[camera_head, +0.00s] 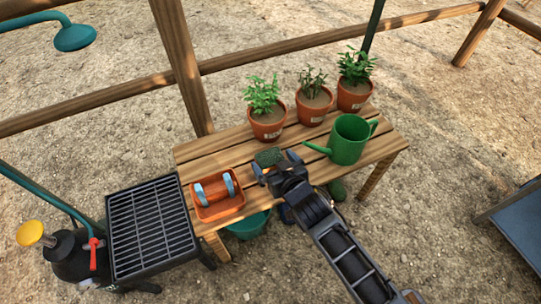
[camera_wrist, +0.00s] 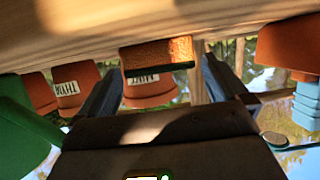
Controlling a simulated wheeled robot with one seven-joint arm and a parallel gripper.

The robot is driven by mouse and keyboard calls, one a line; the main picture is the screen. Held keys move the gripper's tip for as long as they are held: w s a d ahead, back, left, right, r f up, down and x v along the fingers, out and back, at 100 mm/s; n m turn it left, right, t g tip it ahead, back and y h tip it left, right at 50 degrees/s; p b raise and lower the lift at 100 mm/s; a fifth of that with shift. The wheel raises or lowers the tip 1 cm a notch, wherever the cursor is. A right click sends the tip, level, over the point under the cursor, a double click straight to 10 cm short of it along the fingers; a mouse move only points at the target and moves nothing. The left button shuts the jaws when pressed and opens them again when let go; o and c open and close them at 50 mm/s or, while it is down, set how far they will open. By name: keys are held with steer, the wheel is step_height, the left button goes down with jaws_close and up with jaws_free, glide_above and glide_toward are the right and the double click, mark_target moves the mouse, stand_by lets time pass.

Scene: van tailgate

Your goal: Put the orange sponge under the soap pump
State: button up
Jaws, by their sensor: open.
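The orange sponge (camera_wrist: 182,50) has a dark scouring side. It lies on the wooden bench (camera_head: 225,150) with the dark side up; in the head view mostly that dark green top (camera_head: 268,157) shows. My gripper (camera_head: 276,164) is open over the bench, with one finger on each side of the sponge. In the wrist view, which is upside down, the fingers (camera_wrist: 162,68) stand apart with gaps beside the sponge. A yellow-topped pump (camera_head: 32,233) on a black body, with a red lever beside it, stands at the lower left. It looks like the soap pump. The space under its head is unclear.
A black grate stand (camera_head: 150,222) is between pump and bench. An orange tray (camera_head: 217,207) with blue-handled items sits left of my gripper. Several potted plants (camera_head: 312,104) line the back edge. A green watering can (camera_head: 349,140) stands to the right. A teal bucket (camera_head: 248,226) is below.

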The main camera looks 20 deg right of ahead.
steer(key=p+v, duration=0.1)
steer(key=v, duration=0.7)
steer(key=shift+s+r+p, duration=0.15)
steer(key=shift+s+p, duration=0.05)
steer(key=shift+p, duration=0.2)
steer(key=shift+s, duration=0.2)
steer(key=d+v, duration=0.1)
steer(key=v, duration=2.1)
steer(key=s+d+r+t, duration=0.1)
steer(key=s+r, duration=1)
steer(key=r, duration=0.3)
steer(key=shift+d, duration=0.3)
steer(key=shift+w, duration=0.1)
